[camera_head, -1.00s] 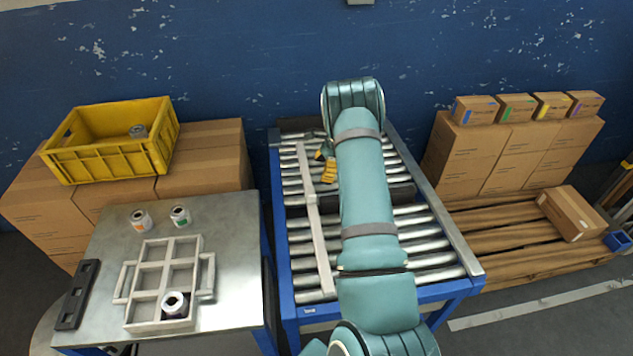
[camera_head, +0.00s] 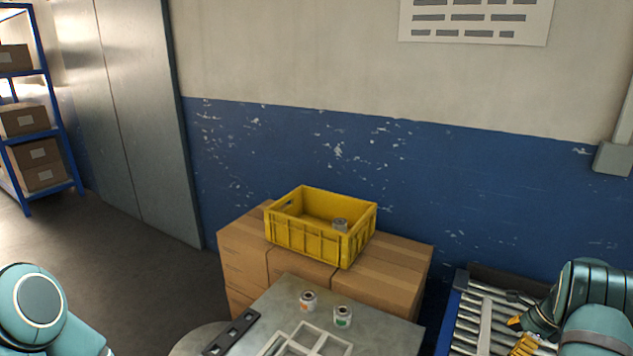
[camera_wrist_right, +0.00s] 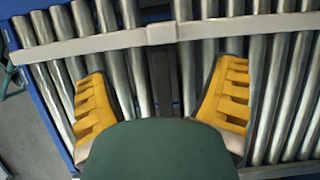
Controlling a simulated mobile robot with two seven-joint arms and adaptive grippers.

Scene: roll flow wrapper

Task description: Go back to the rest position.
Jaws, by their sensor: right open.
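My right gripper (camera_head: 524,334) shows at the lower right of the head view, partly cut off, by the roller conveyor (camera_head: 480,310). In the right wrist view my right gripper (camera_wrist_right: 163,85) has its yellow fingers wide apart with nothing between them. Silver rollers (camera_wrist_right: 210,42) and a pale bar (camera_wrist_right: 120,40) lie beyond the fingers. My left arm shows only as a teal joint at the lower left of the head view; its gripper is out of view.
A yellow crate (camera_head: 300,238) with a can (camera_head: 340,225) inside stands on cardboard boxes (camera_head: 385,270). The metal table (camera_head: 385,325) holds two cans (camera_head: 308,301), a pale divided tray (camera_head: 300,345) and a dark slotted bar (camera_head: 232,333). A blue shelf (camera_head: 60,130) stands far left.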

